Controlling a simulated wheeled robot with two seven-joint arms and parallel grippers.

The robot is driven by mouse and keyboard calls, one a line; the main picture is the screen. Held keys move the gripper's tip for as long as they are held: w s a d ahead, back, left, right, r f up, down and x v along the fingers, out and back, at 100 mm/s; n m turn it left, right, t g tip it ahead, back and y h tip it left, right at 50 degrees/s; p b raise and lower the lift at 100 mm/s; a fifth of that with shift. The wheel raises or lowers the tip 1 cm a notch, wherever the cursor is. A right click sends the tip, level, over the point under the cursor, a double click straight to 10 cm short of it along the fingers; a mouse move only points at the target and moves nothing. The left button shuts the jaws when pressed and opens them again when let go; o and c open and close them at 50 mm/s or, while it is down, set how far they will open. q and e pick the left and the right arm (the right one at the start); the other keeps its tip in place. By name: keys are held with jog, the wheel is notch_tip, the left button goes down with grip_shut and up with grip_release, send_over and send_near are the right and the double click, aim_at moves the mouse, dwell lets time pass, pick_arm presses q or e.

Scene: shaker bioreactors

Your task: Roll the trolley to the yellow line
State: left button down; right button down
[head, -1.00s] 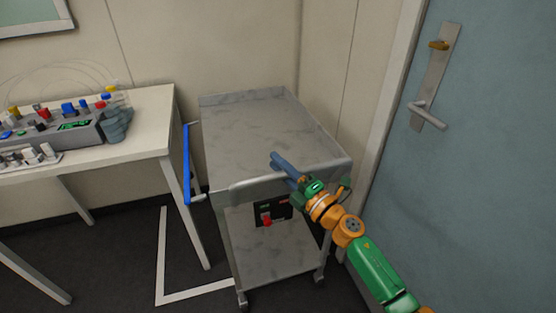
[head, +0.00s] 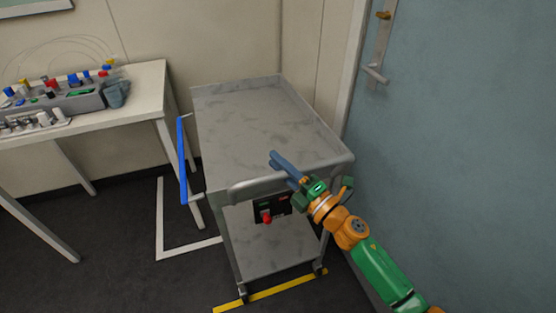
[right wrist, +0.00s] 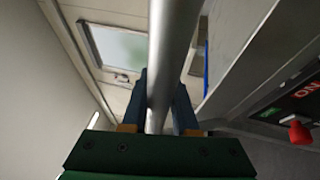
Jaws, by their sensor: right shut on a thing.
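The grey metal trolley (head: 260,120) stands in the middle of the head view, with an upper tray and a lower shelf. My right gripper (head: 283,163) is shut on the trolley's front handle bar (head: 255,187). In the right wrist view the bar (right wrist: 172,60) runs between the two fingers (right wrist: 160,105). The yellow line (head: 272,291) lies on the floor at the trolley's near side, by its front casters. Part of the line may be hidden by the trolley and my arm. My left gripper is not in view.
A white floor marking (head: 160,220) is left of the trolley. A blue-grey door (head: 460,150) is at the right. Dark floor lies front left.

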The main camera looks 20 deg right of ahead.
dwell(0.3)
jog(key=c, duration=0.7)
grip_release()
jog(key=b+v, duration=0.1)
jog(key=v, duration=0.6)
jog(key=shift+b, duration=0.35)
